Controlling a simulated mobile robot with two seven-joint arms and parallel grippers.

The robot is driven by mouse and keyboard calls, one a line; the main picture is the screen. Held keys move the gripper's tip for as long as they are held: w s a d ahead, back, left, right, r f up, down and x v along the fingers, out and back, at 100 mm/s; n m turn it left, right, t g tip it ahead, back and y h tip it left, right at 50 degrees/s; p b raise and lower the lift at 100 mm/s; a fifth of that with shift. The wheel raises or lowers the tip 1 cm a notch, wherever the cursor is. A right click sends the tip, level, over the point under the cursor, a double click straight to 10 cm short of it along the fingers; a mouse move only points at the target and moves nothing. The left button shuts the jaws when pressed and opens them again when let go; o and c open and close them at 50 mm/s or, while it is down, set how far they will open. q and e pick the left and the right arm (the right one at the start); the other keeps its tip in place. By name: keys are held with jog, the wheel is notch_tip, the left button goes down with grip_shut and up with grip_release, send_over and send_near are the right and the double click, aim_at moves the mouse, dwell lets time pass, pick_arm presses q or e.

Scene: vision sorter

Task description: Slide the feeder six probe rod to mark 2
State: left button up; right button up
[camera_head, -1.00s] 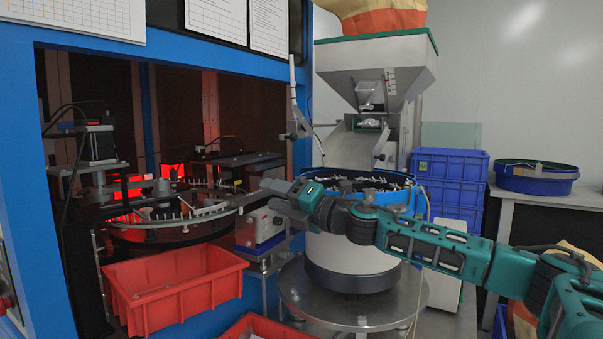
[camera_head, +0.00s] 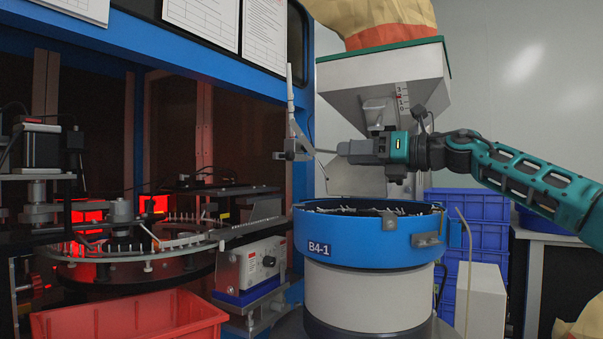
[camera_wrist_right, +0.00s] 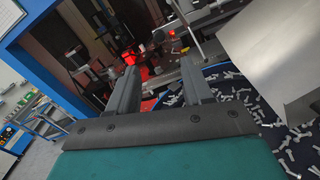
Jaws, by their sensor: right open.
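A slim pale upright rod (camera_head: 290,85) stands left of the hopper in the head view. Below it is a small clamp block (camera_head: 290,150), and a thin angled rod (camera_head: 309,142) slopes down to the right from there. I cannot tell which of these is the probe rod, and no mark 2 is readable. My right gripper (camera_head: 343,149) points left, just right of the clamp, above the bowl. Its fingers stand apart in the right wrist view (camera_wrist_right: 160,68), with nothing clearly held. My left gripper is not in view.
The blue bowl feeder (camera_head: 375,232), labelled B4-1, holds small pale parts. The hopper (camera_head: 370,75) with a small red-marked scale stands above it. The blue-framed machine with a dial of parts is at left, with a red bin (camera_head: 130,320) below. Blue crates (camera_head: 480,206) stand behind.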

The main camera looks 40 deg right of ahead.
jog(key=w+p, duration=0.1)
jog(key=p, duration=0.5)
send_near(293, 155)
jog(key=shift+w, duration=1.75)
jog(key=shift+w+a, duration=0.8)
jog(key=shift+w, duration=0.25)
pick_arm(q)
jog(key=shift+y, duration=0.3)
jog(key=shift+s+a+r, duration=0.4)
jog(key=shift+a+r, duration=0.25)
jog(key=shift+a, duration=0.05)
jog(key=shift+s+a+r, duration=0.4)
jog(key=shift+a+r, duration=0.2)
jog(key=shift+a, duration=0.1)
pick_arm(e)
jog(key=shift+x, duration=1.25)
jog(key=shift+c, duration=0.3)
grip_shut()
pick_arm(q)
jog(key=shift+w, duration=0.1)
